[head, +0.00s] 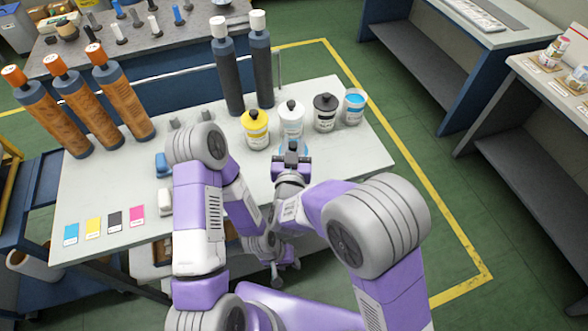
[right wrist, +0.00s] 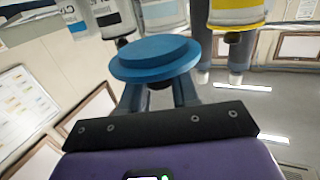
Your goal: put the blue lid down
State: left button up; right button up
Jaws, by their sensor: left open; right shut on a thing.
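The blue lid (right wrist: 155,57) is a round stepped disc, held between the fingers of my right gripper (right wrist: 160,95) in the right wrist view. In the head view my right gripper (head: 290,163) is over the front part of the table, just in front of the white jar, and a little of the lid's blue shows beyond it. An open jar of blue ink (head: 354,106) stands at the right end of the jar row, with no lid on it. My left gripper (head: 284,276) is open and low, in front of the table edge, partly hidden by my arms.
A yellow jar (head: 256,130), a white jar (head: 291,119) and a black-capped jar (head: 325,112) stand in the row. Tall dark rolls (head: 227,75) and orange-brown rolls (head: 80,95) stand behind and left. Colour cards (head: 115,221) lie at front left. The table's right front (head: 355,158) is clear.

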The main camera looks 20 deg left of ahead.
notch_tip(320, 180, down, 8)
jog(key=shift+f+b, duration=0.15)
jog(key=shift+b, duration=0.9)
jog(key=shift+d, duration=0.1)
jog(key=shift+f, duration=0.15)
jog(key=o, duration=1)
